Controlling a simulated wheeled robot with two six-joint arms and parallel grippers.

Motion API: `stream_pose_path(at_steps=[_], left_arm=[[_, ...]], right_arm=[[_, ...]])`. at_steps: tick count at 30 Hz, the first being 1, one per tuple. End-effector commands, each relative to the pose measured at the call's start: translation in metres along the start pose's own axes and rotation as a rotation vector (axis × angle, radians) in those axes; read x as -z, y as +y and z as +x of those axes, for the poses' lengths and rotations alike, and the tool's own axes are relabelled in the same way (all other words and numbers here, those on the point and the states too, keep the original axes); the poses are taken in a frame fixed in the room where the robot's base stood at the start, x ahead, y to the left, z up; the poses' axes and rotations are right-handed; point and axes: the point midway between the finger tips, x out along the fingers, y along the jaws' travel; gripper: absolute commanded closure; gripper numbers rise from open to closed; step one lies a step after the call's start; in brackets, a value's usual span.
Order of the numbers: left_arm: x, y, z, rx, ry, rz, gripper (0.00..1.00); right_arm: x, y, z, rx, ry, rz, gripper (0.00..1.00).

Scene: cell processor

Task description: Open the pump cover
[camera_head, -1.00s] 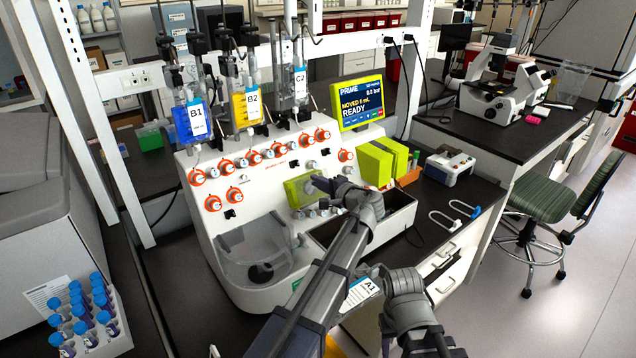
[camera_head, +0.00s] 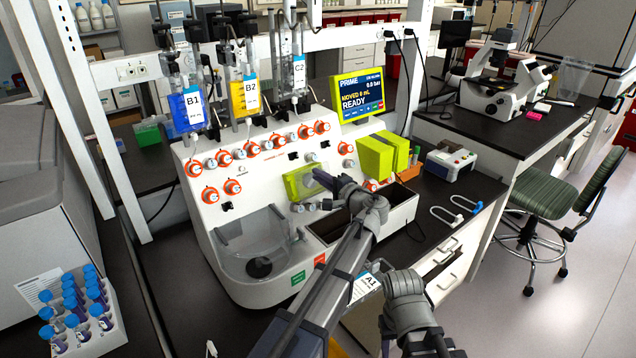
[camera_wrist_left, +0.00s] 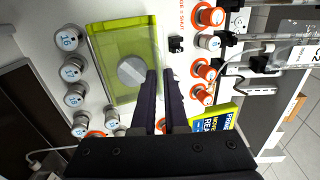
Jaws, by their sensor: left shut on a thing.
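The pump cover (camera_head: 300,184) is a clear yellow-green panel on the front of the white machine. It fills the upper left of the left wrist view (camera_wrist_left: 118,35), with a round grey knob (camera_wrist_left: 132,71) behind or on it. My left gripper (camera_head: 318,177) reaches the cover's right side. In the left wrist view its two dark fingers (camera_wrist_left: 160,76) are shut at the cover's edge. I cannot tell how far the cover stands from the machine. My right wrist shows at the lower middle, beside a bag labelled A1 (camera_head: 366,284); its fingertips are hidden.
Orange-ringed and grey knobs surround the cover. Bags B1 (camera_head: 191,108), B2 (camera_head: 246,95) and C2 (camera_head: 298,72) hang above. A display (camera_head: 358,95) and yellow-green blocks (camera_head: 376,157) stand to the right. An open bin (camera_head: 402,214) lies below my left forearm.

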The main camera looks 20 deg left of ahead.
Motion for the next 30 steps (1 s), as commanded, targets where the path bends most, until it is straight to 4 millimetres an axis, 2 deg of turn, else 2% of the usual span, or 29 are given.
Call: stream_pose_path(at_steps=[1,21,25,30], left_arm=[[-0.001,0.014,-0.003,0.036,-0.001,0.001,1.00],[0.000,0.052,-0.041,0.642,-0.004,-0.001,1.00],[0.000,0.053,-0.048,0.676,-0.002,-0.002,1.00],[-0.001,0.067,-0.051,0.671,-0.003,-0.002,1.00]], right_arm=[[0.001,-0.002,0.022,0.000,0.000,0.000,0.50],[0.011,-0.017,0.182,0.000,0.000,-0.001,0.50],[0.011,-0.018,0.189,0.000,0.000,-0.001,0.50],[0.012,-0.019,0.202,0.000,0.000,-0.001,0.50]])
